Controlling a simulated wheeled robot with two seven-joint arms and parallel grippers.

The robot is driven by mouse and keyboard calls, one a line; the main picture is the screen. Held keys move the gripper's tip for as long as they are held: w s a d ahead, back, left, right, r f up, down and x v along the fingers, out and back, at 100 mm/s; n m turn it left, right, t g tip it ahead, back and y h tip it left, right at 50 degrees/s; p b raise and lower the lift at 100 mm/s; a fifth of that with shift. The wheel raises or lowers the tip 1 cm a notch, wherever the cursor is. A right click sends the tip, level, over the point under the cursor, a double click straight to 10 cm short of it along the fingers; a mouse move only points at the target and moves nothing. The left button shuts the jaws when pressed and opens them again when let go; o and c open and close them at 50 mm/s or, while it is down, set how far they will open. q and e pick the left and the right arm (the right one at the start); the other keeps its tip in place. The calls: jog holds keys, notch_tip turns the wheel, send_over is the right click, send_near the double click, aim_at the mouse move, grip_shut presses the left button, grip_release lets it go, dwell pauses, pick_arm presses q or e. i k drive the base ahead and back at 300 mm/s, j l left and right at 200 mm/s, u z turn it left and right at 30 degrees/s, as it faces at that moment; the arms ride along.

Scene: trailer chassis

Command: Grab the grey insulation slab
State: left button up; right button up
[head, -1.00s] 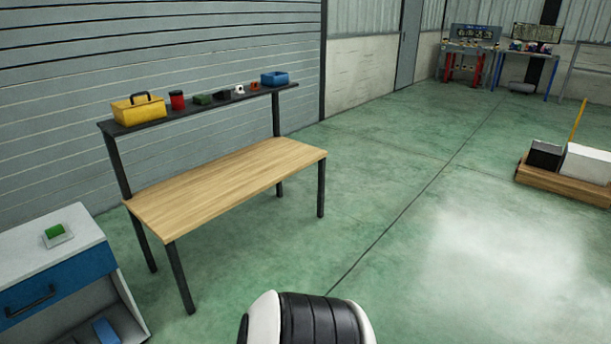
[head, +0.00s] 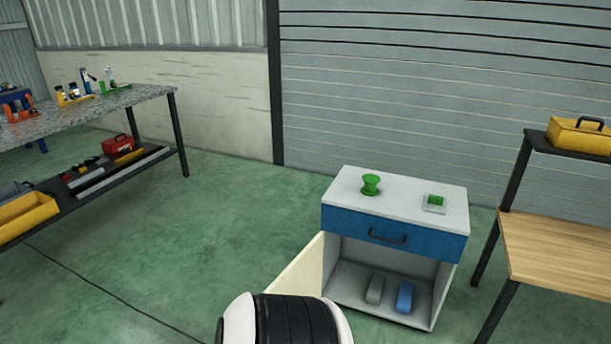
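A small grey elongated block (head: 375,288) lies on the floor of the open lower compartment of a white cabinet (head: 345,189). A similar blue block (head: 405,297) lies just to its right, apart from it. I cannot tell whether the grey block is the insulation slab, and no other clear grey slab shows. Neither of my grippers is in view. A white and black part of my own body fills the bottom middle of the head view.
The cabinet has a shut blue drawer (head: 352,228) and a pale door (head: 297,277) swung open to the left. A green spool-shaped thing (head: 371,185) stands on top. A wooden workbench (head: 562,256) is at right, a stone-topped bench (head: 120,99) at left. Green floor between is clear.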

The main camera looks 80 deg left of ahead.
aim_at(376, 289)
jog(key=u, duration=2)
jog(key=i+j+z, duration=0.15)
jog(key=i, duration=0.2)
